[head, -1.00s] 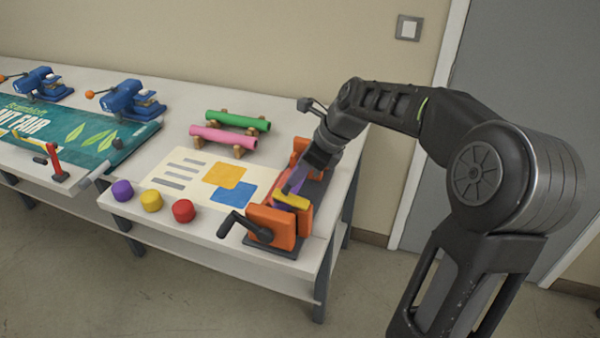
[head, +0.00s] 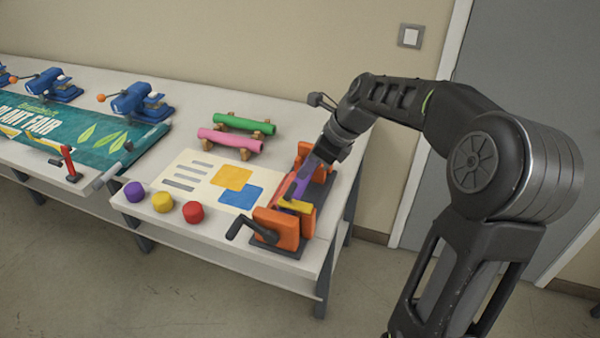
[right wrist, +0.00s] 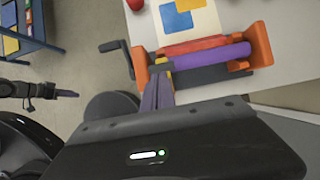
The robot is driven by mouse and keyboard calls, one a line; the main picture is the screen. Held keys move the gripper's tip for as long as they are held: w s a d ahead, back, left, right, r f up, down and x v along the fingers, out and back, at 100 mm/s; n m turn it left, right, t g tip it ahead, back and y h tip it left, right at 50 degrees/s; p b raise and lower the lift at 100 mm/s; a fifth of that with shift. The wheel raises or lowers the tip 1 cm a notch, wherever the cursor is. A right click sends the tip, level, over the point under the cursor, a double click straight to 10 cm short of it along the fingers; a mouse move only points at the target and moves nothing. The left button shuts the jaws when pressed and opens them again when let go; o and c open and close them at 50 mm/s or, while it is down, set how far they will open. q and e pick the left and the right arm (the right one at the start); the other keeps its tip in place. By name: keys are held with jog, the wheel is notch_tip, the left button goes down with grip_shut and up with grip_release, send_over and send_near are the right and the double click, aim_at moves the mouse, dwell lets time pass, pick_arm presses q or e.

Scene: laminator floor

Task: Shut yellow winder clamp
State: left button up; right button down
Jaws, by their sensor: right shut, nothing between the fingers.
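The winder stands at the right end of the bench, with an orange end block (head: 276,229) at the front, another behind, a purple roll (right wrist: 213,56) and a red bar (right wrist: 194,43). Its yellow clamp (head: 302,207) lies low, just behind the front block; in the right wrist view mostly fingers hide it. My right gripper (head: 289,195) is shut and empty, pointing down with its tips at the clamp; I cannot tell whether they touch. The fingers also show in the right wrist view (right wrist: 160,72). My left gripper (right wrist: 66,93) seems to show at the far left there, small and unclear.
A black crank (head: 245,227) sticks out from the winder's front left. A printed sheet (head: 205,178), coloured knobs (head: 163,202) and pink (head: 230,140) and green (head: 245,123) rolls lie left of it. Blue machines (head: 138,101) and a banner (head: 85,130) are farther left.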

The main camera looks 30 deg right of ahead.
jog(key=w+v, duration=0.1)
jog(key=v, duration=0.7)
jog(key=shift+w+a+r+b, duration=0.15)
jog(key=shift+a+r+b, duration=0.2)
jog(key=shift+b, duration=0.05)
